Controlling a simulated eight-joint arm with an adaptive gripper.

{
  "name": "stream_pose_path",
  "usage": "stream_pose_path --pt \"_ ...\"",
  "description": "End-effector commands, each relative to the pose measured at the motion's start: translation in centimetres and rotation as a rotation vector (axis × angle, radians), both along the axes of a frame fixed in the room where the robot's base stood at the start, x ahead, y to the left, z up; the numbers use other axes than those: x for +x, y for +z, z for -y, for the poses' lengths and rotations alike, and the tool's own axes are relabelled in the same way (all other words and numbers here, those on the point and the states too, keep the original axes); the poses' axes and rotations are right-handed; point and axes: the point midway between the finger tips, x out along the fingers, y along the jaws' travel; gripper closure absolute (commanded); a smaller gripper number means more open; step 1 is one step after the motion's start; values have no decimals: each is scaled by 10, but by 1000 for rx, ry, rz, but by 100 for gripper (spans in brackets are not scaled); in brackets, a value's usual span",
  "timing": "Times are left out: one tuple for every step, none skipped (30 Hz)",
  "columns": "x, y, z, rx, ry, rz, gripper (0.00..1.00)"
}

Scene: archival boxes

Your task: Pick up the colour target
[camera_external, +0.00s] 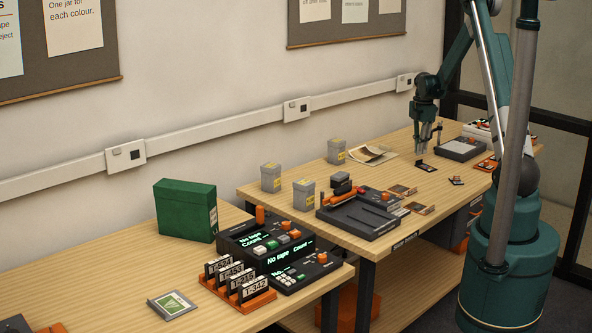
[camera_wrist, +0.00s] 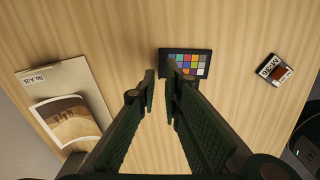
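The colour target (camera_wrist: 186,62) is a small black card with rows of coloured squares. It lies flat on the wooden table in the wrist view, just beyond my fingertips. In the external view the dark card (camera_external: 426,166) lies at the far part of the table, below my gripper (camera_external: 428,146). In the wrist view my gripper (camera_wrist: 162,76) has its two green-padded fingers apart at the tips, with a narrow gap and nothing between them. The tips overlap the card's lower left edge in the picture; I cannot tell whether they touch it.
A folder with a brown photograph (camera_wrist: 62,118) lies left of the card. A small labelled item (camera_wrist: 274,70) lies to its right. A grey device (camera_external: 461,149) stands right of my gripper in the external view. Bare table surrounds the card.

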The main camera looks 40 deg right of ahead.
Motion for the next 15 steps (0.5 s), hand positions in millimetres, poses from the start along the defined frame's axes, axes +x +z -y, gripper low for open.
stream_pose_path --pt "0 -3 0 0 0 0 91" --pt "0 -5 0 0 0 0 91" --pt "0 -9 0 0 0 0 91" --pt "1 -12 -1 0 0 0 91" --pt "1 -15 -1 0 0 0 91" --pt "1 -20 -1 0 0 0 91" --pt "1 -24 -1 0 0 0 91" --pt "1 -27 -1 0 0 0 91" --pt "1 -32 -2 0 0 0 91" --pt "1 -35 -1 0 0 0 91" --pt "1 -38 -1 0 0 0 91" --pt "1 -42 -1 0 0 0 91" --pt "1 -44 -2 0 0 0 91" --pt "1 -46 -2 0 0 0 91" --pt "1 -48 -2 0 0 0 91"
